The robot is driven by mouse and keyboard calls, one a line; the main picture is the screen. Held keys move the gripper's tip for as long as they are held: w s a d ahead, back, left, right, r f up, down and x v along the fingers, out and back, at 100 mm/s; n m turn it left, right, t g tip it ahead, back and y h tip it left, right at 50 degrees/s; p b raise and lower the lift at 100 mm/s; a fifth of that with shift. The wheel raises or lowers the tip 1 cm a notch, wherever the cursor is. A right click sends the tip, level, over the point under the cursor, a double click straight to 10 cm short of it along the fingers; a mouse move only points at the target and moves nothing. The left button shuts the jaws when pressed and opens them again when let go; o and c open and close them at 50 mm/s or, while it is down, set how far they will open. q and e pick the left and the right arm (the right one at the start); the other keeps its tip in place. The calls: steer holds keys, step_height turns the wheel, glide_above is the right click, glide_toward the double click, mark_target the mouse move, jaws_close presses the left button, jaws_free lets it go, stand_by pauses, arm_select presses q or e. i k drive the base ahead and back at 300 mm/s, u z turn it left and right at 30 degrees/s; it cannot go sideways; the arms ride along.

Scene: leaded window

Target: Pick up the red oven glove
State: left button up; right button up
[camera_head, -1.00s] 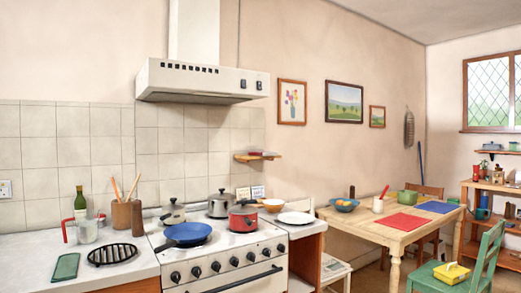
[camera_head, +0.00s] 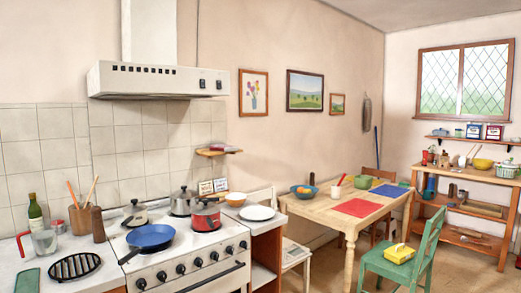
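I cannot make out a red oven glove for sure in the head view. A flat red rectangle (camera_head: 358,207) lies on the wooden table and looks like a place mat. A small reddish flat item (camera_head: 226,148) lies on the little wall shelf, too small to identify. Neither of my grippers is in view.
The white stove (camera_head: 190,268) holds a blue frying pan (camera_head: 150,236). A green chair (camera_head: 412,255) with a yellow item (camera_head: 399,254) stands in front of the wooden table (camera_head: 318,207). A wooden shelf unit (camera_head: 462,239) stands under the window at right.

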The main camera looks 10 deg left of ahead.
mark_target(220, 148)
steer(key=u, duration=1.15)
steer(key=i, duration=0.1)
steer(key=z, duration=2.45)
steer(key=i, duration=4.75)
steer(key=u, duration=0.75)
steer(key=i, duration=0.15)
steer(key=u, duration=2.4)
